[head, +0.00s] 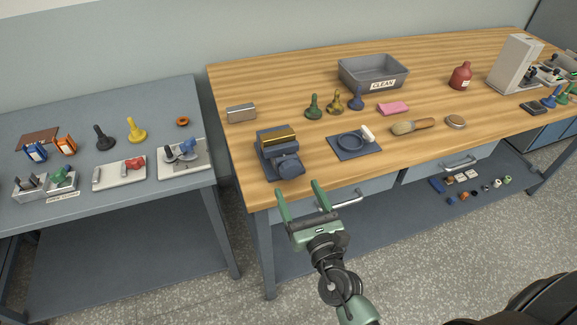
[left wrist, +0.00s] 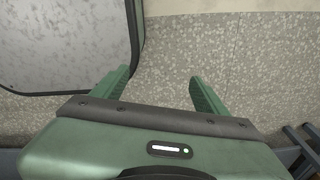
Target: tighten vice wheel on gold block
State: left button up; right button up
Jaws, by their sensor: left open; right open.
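The blue-grey vice (head: 266,159) stands near the front left corner of the wooden bench. A gold block (head: 278,136) lies in its top, between the jaws. Its dark round wheel (head: 289,166) is on the front side, facing me. My right gripper (head: 297,188) is open and empty, just in front of and below the wheel in the picture, apart from it. My left gripper (left wrist: 161,76) shows only in the left wrist view; it is open and empty, with speckled floor beyond it. Whether the gold block is tightly clamped I cannot tell.
A grey side table (head: 90,205) is at the left.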

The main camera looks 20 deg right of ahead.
aim_at(291, 174)
jog(key=w, duration=0.1)
jog(key=w+d+f+p, duration=0.1)
jog(key=w, duration=0.1)
jog(key=shift+d, duration=0.15)
jog(key=w, duration=0.3)
jog(key=shift+w+a, duration=0.25)
jog(key=shift+w, duration=0.05)
jog(key=shift+w+f, duration=0.1)
jog(key=shift+w, duration=0.3)
jog(key=c, duration=1.2)
jog(key=shift+c, duration=0.9)
pick_arm(q)
jog(key=d+r, duration=0.1)
jog(key=s+d+r, duration=0.1)
jog(key=shift+d, duration=0.3)
jog(key=shift+f, duration=0.1)
pick_arm(e)
jog(key=m, duration=0.4)
pick_arm(q)
jog(key=shift+s+a+f, duration=0.1)
jog(key=shift+f, duration=0.05)
pick_arm(e)
jog(key=shift+m, duration=0.8)
